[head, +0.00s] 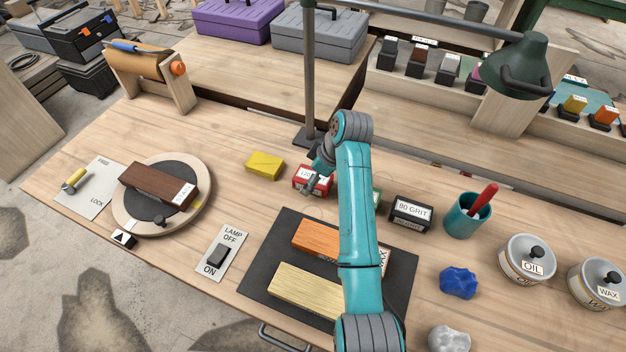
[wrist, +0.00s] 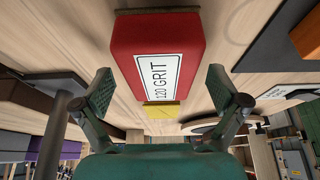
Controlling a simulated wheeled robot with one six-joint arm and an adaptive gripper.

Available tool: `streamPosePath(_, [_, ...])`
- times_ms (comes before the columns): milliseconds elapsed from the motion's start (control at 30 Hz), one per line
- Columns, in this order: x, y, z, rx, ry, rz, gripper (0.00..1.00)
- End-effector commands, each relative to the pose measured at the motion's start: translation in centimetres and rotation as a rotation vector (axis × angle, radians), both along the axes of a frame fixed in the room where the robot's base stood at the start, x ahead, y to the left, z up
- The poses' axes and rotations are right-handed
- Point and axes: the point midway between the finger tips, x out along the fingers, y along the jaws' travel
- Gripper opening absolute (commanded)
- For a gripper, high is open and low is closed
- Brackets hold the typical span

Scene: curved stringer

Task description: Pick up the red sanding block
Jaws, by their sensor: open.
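The red sanding block (head: 326,188) stands on the bench just left of my arm in the head view, partly covered by my gripper (head: 314,181). In the wrist view the red block (wrist: 150,40) shows large, with a white label reading 120 GRIT. My gripper (wrist: 160,85) is open there, one finger on each side of the block's near end. Gaps show between both fingers and the block. Whether the fingers are level with its sides is hard to tell.
A yellow block (head: 264,165) lies left of the red one. A green block (head: 377,197), mostly hidden by my arm, and a black 80 GRIT block (head: 411,213) stand to the right. The lamp post (head: 309,75) rises close behind. A dark mat (head: 262,275) with wood pieces lies in front.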

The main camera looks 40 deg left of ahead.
Motion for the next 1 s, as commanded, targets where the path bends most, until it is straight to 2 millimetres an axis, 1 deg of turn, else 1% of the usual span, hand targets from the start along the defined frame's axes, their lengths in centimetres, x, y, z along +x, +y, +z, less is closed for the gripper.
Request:
streamPosePath(800, [0.00,-0.02,-0.50,0.000,0.001,0.000,0.97])
streamPosePath(867, [-0.01,-0.01,-0.49,0.000,0.000,0.000,0.82])
streamPosePath(900, [-0.01,-0.01,-0.49,0.000,0.000,0.000,0.72])
streamPosePath(967, [-0.01,-0.02,-0.48,0.000,0.000,0.000,0.57])
streamPosePath(1000, [-0.01,-0.02,-0.48,0.000,0.000,0.000,0.47])
